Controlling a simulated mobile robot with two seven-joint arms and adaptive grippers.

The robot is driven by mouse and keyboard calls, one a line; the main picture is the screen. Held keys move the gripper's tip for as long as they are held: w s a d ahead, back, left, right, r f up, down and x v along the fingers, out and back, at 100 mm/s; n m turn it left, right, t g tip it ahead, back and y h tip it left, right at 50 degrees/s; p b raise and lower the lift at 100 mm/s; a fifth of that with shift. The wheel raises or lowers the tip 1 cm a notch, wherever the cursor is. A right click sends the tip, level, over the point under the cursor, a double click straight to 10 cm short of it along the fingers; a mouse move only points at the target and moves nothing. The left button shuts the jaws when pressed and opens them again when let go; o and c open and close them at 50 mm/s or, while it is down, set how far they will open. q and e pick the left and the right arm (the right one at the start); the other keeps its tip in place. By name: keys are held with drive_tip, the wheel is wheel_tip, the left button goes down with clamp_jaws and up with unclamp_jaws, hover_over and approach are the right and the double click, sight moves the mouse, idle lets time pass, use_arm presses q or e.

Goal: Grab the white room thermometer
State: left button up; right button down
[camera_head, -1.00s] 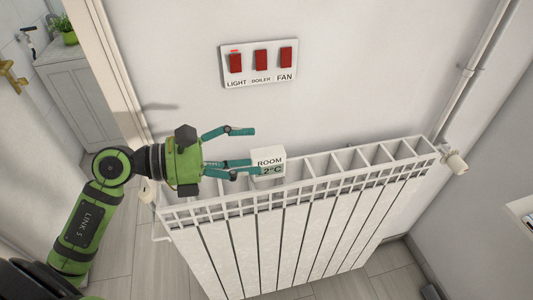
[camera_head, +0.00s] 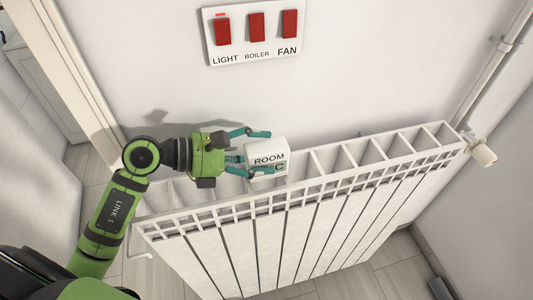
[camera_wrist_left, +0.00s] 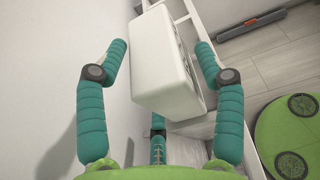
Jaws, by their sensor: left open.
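The white room thermometer (camera_head: 267,155) is a small white box with "ROOM" and a "C" on its face. It stands on top of the radiator, near the wall. My left gripper (camera_head: 258,152) is open, with its teal fingers reaching around the thermometer's left end. One finger partly covers the display. In the left wrist view the thermometer (camera_wrist_left: 164,65) is between the spread fingers of the gripper (camera_wrist_left: 160,55), with a gap visible on the left side. My right gripper is not in view.
The white radiator (camera_head: 330,215) spans the wall below, with open slots along its top. A switch panel (camera_head: 255,47) with red light, boiler and fan switches is above on the wall. A valve knob (camera_head: 484,155) and pipe are at right. A door frame is at left.

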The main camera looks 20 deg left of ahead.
use_arm(q)
drive_tip(key=shift+x, duration=1.05)
drive_tip(key=shift+a, duration=0.15)
drive_tip(key=c, duration=1)
drive_tip(key=shift+c, duration=0.2)
drive_tip(key=shift+w+r, duration=0.1)
drive_tip(key=shift+r, duration=0.05)
